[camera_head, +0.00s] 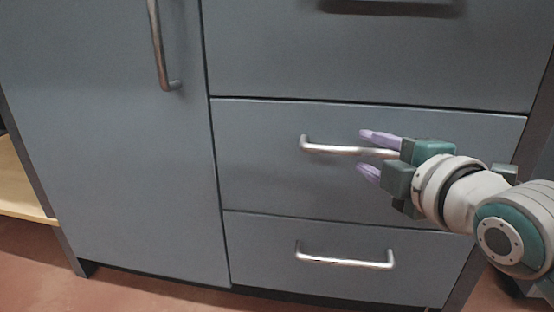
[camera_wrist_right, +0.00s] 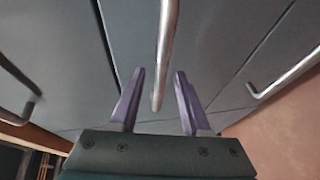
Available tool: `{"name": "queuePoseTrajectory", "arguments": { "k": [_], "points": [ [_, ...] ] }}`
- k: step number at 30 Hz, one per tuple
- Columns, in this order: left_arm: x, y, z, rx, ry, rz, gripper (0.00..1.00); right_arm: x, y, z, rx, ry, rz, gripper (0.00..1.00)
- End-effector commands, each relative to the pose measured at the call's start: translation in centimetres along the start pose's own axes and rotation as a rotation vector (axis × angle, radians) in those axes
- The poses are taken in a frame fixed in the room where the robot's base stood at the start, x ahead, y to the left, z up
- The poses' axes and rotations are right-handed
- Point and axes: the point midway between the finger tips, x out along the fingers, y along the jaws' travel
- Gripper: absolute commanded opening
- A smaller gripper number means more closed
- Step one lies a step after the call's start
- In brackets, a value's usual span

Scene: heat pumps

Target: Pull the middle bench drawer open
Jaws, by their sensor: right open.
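The middle drawer (camera_head: 260,180) has a grey front and looks shut, flush with the fronts around it. Its silver bar handle (camera_head: 345,150) runs sideways, its right part hidden behind my right gripper. My right gripper (camera_head: 371,155) is open, with purple fingertips, one above and one below the handle's line. In the right wrist view the handle (camera_wrist_right: 166,60) passes between the two spread fingers (camera_wrist_right: 157,95), with a gap on both sides. I cannot tell how deep the bar sits between them. My left gripper is in neither view.
The top drawer (camera_head: 370,55) is above and the bottom drawer (camera_head: 270,245) below, with its own handle (camera_head: 345,262). A cupboard door (camera_head: 110,150) with an upright handle (camera_head: 160,50) is at left. Reddish floor (camera_head: 40,270) shows in front. A wooden shelf (camera_head: 20,185) is at far left.

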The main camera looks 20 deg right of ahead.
Motion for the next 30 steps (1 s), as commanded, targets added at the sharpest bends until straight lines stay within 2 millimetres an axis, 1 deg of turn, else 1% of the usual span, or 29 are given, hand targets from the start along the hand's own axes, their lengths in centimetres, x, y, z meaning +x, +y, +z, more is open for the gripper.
{"name": "queuePoseTrajectory", "arguments": {
  "k": [1,5,14,17,27,30],
  "points": [
    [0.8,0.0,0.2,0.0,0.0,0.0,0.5,0.7,-0.4,0.1,0.001,-0.001,0.001,0.47],
    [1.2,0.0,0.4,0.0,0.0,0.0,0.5,1.6,-0.1,0.0,0.0,-0.001,0.0,0.47],
    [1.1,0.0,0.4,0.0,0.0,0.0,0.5,1.8,0.0,0.0,0.0,-0.001,-0.002,0.47],
    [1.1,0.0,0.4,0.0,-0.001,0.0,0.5,1.8,0.0,0.0,0.0,-0.001,-0.002,0.38],
    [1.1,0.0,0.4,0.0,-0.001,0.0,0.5,1.8,0.0,0.0,0.001,-0.001,-0.002,0.0],
    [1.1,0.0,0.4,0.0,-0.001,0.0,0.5,1.8,0.0,0.0,0.001,-0.001,-0.002,0.0]
  ]
}}
